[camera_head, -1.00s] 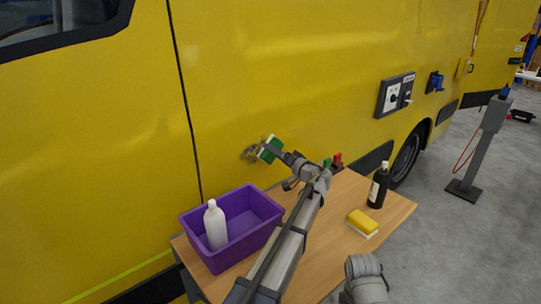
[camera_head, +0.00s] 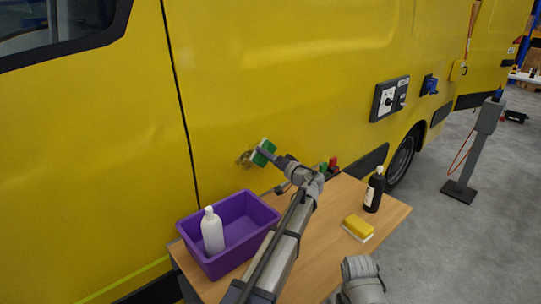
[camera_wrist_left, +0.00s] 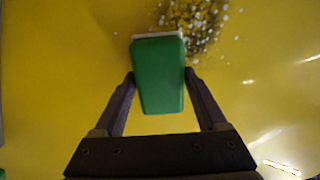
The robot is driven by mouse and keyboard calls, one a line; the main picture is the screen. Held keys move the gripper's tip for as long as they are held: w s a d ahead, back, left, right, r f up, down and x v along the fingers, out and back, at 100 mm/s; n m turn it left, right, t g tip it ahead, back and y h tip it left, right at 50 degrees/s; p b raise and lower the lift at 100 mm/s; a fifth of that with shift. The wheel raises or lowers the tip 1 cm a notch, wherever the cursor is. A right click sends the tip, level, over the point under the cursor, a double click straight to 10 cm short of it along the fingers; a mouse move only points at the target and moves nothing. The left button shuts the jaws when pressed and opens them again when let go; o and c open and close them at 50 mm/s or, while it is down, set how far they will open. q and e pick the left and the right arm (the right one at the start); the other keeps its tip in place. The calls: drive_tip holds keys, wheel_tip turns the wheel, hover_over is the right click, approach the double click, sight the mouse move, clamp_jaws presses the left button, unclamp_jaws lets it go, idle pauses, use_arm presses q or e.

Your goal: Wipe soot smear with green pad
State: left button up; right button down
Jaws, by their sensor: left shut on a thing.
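The green pad (camera_wrist_left: 158,78) is held between the two fingers of my left gripper (camera_wrist_left: 160,85), with its white face toward the yellow van panel. The pad also shows in the head view (camera_head: 263,152), at the van's side. The soot smear (camera_wrist_left: 193,22) is a dark speckled patch with pale spots beside the pad's far edge and to its right in the wrist view. In the head view the smear (camera_head: 245,158) is partly hidden behind the pad. I cannot tell whether the pad touches the panel.
A wooden table (camera_head: 320,250) stands below, with a purple bin (camera_head: 250,240) holding a white bottle (camera_head: 212,232). A yellow sponge (camera_head: 358,226), a dark bottle (camera_head: 374,190) and small red and green items (camera_head: 329,167) are on the right. A control panel (camera_head: 389,98) is on the van.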

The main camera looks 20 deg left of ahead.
sight(233, 163)
use_arm(q)
drive_tip(key=shift+s+a, duration=0.45)
drive_tip(key=shift+s, duration=0.2)
drive_tip(key=shift+s+a, duration=0.45)
drive_tip(key=shift+s, duration=0.35)
drive_tip(key=shift+s+a, duration=0.4)
drive_tip(key=shift+s, duration=0.35)
drive_tip(key=shift+s, duration=0.1)
drive_tip(key=shift+s+a, duration=0.45)
drive_tip(key=shift+s, duration=0.2)
drive_tip(key=shift+s+a, duration=0.45)
drive_tip(key=shift+s, duration=0.2)
drive_tip(key=shift+s+a, duration=0.45)
drive_tip(key=shift+s, duration=0.35)
drive_tip(key=shift+s+a, duration=0.4)
drive_tip(key=shift+s, duration=0.4)
